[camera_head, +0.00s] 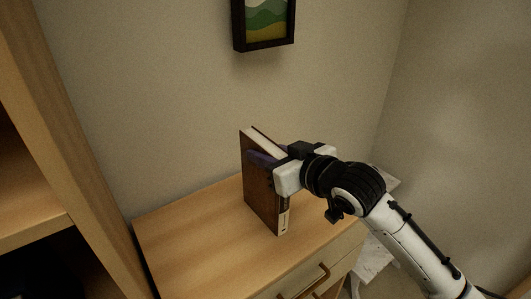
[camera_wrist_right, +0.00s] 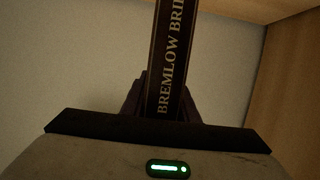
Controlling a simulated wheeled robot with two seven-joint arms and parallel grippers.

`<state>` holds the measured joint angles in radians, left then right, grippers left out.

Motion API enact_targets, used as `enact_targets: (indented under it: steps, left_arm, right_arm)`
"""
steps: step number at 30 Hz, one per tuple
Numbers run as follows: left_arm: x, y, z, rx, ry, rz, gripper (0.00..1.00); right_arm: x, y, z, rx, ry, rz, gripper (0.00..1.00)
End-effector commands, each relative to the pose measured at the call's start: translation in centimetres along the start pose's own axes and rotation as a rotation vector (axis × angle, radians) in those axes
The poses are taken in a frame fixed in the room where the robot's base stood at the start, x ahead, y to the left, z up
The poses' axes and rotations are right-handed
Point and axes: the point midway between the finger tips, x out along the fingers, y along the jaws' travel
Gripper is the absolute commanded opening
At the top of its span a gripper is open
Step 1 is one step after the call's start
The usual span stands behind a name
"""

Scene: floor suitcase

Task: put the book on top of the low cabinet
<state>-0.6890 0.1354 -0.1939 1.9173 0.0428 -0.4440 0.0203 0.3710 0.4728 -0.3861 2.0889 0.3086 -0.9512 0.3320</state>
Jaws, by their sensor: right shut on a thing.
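The book (camera_head: 262,198) has a brown cover and stands upright at the top of the low cabinet (camera_head: 190,242). Its lower edge looks to be at or just above the wooden top; I cannot tell whether it touches. My right gripper (camera_head: 267,160) reaches in from the right and is shut on the book near its upper part. In the right wrist view the book's dark spine (camera_wrist_right: 172,60), with lettering, stands between the fingers (camera_wrist_right: 165,98). My left gripper is not in view.
A tall wooden shelf (camera_head: 75,130) stands at the left, close to the cabinet. The wall behind holds a framed picture (camera_head: 265,22). The cabinet top left of the book is clear. A drawer handle (camera_head: 305,283) shows at the front. A pale object (camera_head: 375,255) lies right of the cabinet.

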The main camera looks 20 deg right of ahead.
Motion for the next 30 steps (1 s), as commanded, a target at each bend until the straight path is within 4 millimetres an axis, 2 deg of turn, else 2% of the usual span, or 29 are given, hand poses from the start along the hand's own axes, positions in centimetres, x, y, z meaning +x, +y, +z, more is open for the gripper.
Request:
enact_targets:
  steps: [2,3,5,6,17,20,30]
  left_arm:
    - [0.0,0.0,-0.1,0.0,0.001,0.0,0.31]
    - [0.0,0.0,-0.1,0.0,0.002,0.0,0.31]
    - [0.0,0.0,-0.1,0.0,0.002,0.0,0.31]
    - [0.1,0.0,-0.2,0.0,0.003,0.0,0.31]
    - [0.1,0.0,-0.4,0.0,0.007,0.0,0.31]
    - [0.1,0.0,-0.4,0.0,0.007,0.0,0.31]
    - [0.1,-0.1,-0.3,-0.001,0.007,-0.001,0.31]
  right_arm:
    - [0.0,0.0,-0.1,0.0,0.009,0.0,0.0]
    - [0.1,0.0,0.2,0.0,-0.001,0.0,0.34]
    - [0.1,0.0,0.2,0.001,-0.001,0.0,0.44]
    - [0.1,0.0,0.2,0.001,-0.001,0.0,0.46]
    - [-0.4,0.0,-0.1,0.0,0.0,0.0,0.46]
    - [-1.7,0.0,0.0,0.0,0.0,0.0,0.46]
    - [-8.9,0.0,0.0,-0.002,-0.001,0.0,0.46]
